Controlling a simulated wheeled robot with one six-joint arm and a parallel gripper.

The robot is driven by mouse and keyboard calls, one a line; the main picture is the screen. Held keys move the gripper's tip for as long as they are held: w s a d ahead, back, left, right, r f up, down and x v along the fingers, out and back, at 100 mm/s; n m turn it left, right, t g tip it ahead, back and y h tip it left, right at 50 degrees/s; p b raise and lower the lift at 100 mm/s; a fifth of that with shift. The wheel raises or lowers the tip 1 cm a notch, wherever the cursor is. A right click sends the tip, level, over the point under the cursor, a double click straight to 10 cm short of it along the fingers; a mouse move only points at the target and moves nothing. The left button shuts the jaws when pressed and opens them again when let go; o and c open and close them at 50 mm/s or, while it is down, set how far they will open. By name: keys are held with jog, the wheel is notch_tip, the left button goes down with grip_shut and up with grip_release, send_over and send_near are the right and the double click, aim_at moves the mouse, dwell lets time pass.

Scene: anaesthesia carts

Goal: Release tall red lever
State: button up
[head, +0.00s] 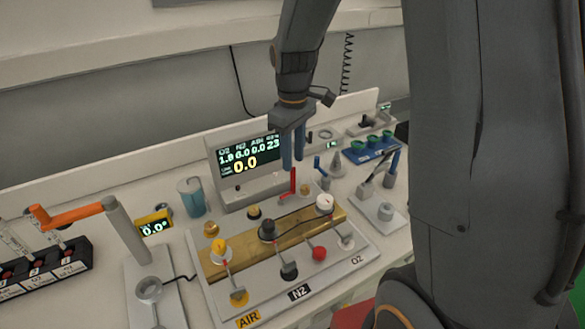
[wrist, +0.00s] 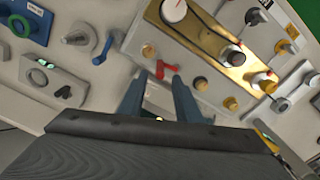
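The tall red lever (head: 293,181) stands upright behind the brass block, in front of the display unit's right end. In the wrist view the red lever (wrist: 165,70) shows just beyond the fingertips, roughly between them. My gripper (head: 293,164) points down above the lever, its two blue fingers apart. The wrist view also shows the gripper (wrist: 158,86) with a clear gap between the fingers and nothing held. I cannot tell whether a fingertip touches the lever's top.
The display unit (head: 230,182) stands close behind and left of the lever. A brass block (head: 290,234) with several knobs lies in front. A red ball knob (head: 319,254) is at its front. A blue tray (head: 366,152) with green rings is at the right. An orange-handled post (head: 126,232) stands left.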

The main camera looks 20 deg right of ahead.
jog(key=shift+r, duration=1.4)
jog(key=s+f+m+b, duration=0.1)
jog(key=s+f+m, duration=0.1)
jog(key=s, duration=0.2)
jog(key=s+f+m+t+b, duration=0.1)
jog(key=s+f+m, duration=0.1)
jog(key=s, duration=0.3)
jog(key=s+f+m+b, duration=0.1)
jog(key=s+f+m, duration=0.1)
jog(key=s, duration=0.3)
jog(key=shift+a+f+m, duration=0.15)
jog(key=shift+a+m, duration=0.05)
jog(key=shift+m, duration=0.3)
